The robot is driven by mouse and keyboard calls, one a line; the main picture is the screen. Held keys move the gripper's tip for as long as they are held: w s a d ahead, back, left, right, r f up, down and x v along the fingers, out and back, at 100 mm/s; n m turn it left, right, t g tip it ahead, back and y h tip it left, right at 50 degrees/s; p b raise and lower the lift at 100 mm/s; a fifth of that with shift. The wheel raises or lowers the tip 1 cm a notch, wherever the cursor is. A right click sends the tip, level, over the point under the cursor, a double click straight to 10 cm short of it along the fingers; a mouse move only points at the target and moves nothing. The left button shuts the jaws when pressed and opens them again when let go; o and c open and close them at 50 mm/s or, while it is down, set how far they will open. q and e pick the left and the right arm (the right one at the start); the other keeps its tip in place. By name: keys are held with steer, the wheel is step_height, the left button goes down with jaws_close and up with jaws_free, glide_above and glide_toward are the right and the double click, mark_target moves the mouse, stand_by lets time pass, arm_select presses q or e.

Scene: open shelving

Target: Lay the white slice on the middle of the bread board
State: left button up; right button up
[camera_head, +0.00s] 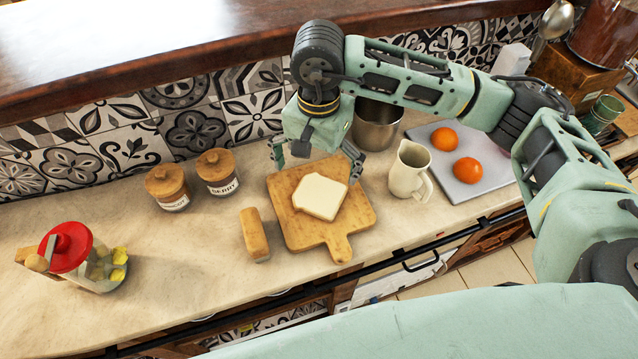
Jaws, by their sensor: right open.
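The white slice (320,196) is a pale square of bread with a thin tan crust. It lies flat on the wooden bread board (302,236), near the middle and a little toward the right side. The board lies on the counter with its handle toward the front. My right gripper (316,163) is open above the board's back edge, its fingers spread wide, just behind the slice and apart from it. Nothing is between its fingers. My left gripper does not show.
A brown loaf-like piece (254,234) stands left of the board. Two lidded jars (217,173) are behind it. A white jug (409,172), a metal pot (376,125) and a grey board (487,190) with two oranges are on the right. A red-lidded jar (72,250) is far left.

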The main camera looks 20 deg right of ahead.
steer(key=shift+r+b, duration=0.35)
steer(key=shift+r, duration=1.65)
